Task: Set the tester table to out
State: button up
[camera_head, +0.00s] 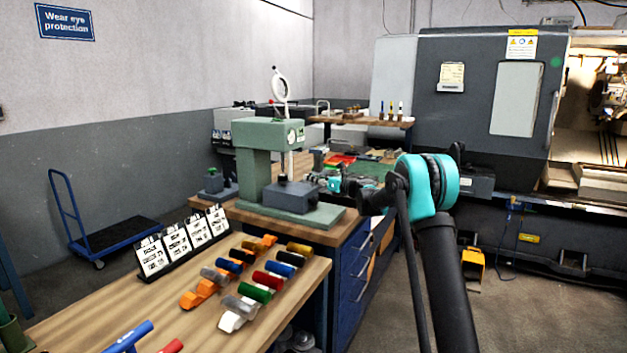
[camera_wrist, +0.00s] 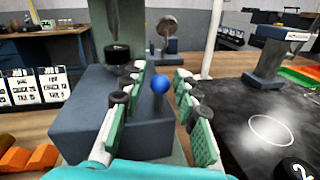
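The green tester (camera_head: 252,165) stands on the wooden bench. Its blue-grey table block (camera_head: 291,196) sits on the green base, below the tester head. In the wrist view the table block (camera_wrist: 85,112) fills the left middle, with a dark round part of the tester (camera_wrist: 117,52) above it. A blue ball knob (camera_wrist: 160,84) stands out on the block's near right side. My gripper (camera_head: 333,184) is right of the block. In the wrist view its green-padded fingers (camera_wrist: 160,76) are apart, with the knob between them in the picture and gaps on both sides. I see no contact.
Several coloured cylindrical gauges and tools (camera_head: 255,280) lie on the near bench, beside a row of white cards (camera_head: 185,242). In the wrist view a dark plate (camera_wrist: 270,128) and a grey stand (camera_wrist: 272,58) are at right. The lathe (camera_head: 480,100) stands behind.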

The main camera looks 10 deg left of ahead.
grip_shut()
jog(key=shift+d, duration=0.1)
jog(key=w+d+v, duration=0.1)
jog(key=w+v, duration=0.1)
jog(key=v, duration=1.2)
jog(key=shift+w+d+f, duration=0.1)
jog(key=shift+w+d, duration=0.05)
jog(key=shift+o, duration=1.5)
grip_release()
jog(key=shift+d, duration=0.1)
jog(key=shift+d, duration=0.1)
jog(key=v, duration=1.2)
